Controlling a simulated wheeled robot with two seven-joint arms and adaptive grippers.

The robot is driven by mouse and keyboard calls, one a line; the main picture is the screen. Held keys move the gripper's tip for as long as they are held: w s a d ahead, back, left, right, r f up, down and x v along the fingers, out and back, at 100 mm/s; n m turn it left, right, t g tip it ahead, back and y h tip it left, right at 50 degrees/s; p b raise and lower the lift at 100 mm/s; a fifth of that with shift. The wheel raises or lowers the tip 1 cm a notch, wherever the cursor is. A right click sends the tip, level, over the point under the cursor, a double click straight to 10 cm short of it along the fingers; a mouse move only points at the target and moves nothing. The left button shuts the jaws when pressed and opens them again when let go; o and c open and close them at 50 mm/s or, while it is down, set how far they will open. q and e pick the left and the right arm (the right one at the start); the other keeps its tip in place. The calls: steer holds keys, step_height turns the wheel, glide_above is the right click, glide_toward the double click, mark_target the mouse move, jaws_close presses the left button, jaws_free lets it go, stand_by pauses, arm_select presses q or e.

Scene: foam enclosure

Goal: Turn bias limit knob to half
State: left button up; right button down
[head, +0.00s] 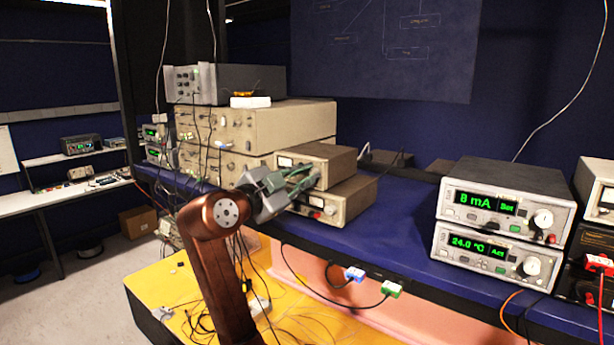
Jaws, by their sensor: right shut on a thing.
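My right gripper (298,186) reaches from the lower middle to the front of the upper small beige instrument (325,157) on the blue bench. Its fingers are closed on a knob at the right part of that front panel. The knob itself is hidden behind the fingers, so its angle and label cannot be read. A meter window (286,162) shows at the left of the same panel. My left gripper is not in view.
A lower beige instrument (345,203) sits directly beneath. Large beige units (265,125) stack behind at left. Two displays, reading 8 mA (485,203) and 24.0 °C (480,245), stand at right. Blue bench (400,215) between is clear. Cables hang below its edge.

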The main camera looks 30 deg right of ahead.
steer(key=c, duration=2.2)
jaws_free()
steer(key=shift+a, duration=0.15)
steer(key=v, duration=1.1)
steer(key=shift+a, duration=0.4)
steer(key=shift+s, duration=0.15)
